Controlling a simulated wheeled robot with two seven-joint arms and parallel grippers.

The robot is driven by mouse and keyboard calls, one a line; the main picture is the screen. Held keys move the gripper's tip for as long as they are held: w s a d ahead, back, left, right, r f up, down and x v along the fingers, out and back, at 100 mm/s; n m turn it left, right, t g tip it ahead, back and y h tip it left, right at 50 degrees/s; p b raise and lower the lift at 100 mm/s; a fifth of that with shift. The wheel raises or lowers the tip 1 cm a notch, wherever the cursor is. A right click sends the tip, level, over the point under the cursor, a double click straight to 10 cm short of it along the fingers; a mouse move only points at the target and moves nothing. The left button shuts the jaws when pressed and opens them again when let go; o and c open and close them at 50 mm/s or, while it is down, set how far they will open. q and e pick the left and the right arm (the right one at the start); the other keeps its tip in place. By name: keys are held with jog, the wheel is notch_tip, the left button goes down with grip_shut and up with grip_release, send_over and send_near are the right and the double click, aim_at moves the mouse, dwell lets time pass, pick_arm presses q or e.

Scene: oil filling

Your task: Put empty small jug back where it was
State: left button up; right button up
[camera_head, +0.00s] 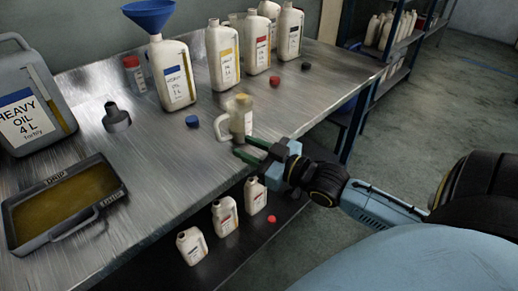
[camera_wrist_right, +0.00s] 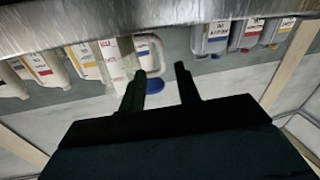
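My right gripper (camera_head: 243,146) reaches in from the right, low beside the jug's base at the bench edge. Its two fingers are apart, also in the right wrist view (camera_wrist_right: 160,78), with nothing clearly between them. Whether a finger touches the jug cannot be told. My left gripper is out of view.
Several white oil bottles, one with a blue funnel (camera_head: 149,14), stand behind the jug. A heavy oil can (camera_head: 32,97) and a drip tray (camera_head: 64,241) are at left. Loose caps, one blue (camera_head: 192,121), lie around. Small bottles (camera_head: 225,216) stand on the lower shelf.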

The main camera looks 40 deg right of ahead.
jog(key=shift+v, duration=1.35)
